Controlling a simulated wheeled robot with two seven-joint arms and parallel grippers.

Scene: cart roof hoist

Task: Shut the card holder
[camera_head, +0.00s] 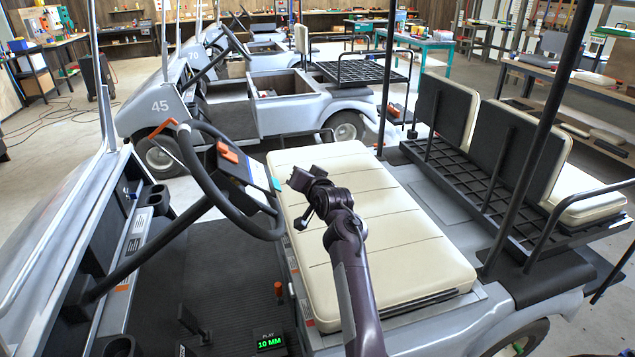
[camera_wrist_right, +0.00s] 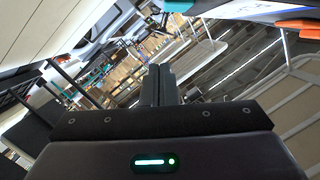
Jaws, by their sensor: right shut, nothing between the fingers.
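What looks like the card holder (camera_head: 257,174), a pale panel with a blue edge, sits at the centre of the near cart's steering wheel (camera_head: 193,157). An orange piece (camera_head: 227,151) is at its upper left and a teal tab at its right edge. Whether its clip is open I cannot tell. My right gripper (camera_head: 297,181) is shut and empty, just right of the wheel rim and above the seat, apart from the holder. Its closed fingers show in the right wrist view (camera_wrist_right: 158,85), with a pale, blue-edged part and orange pieces at top right. My left gripper is out of view.
The cream seat (camera_head: 385,225) lies under and right of my right arm. A black roof post (camera_head: 535,130) and rear rack (camera_head: 470,180) stand at right. A second cart (camera_head: 160,106) is behind.

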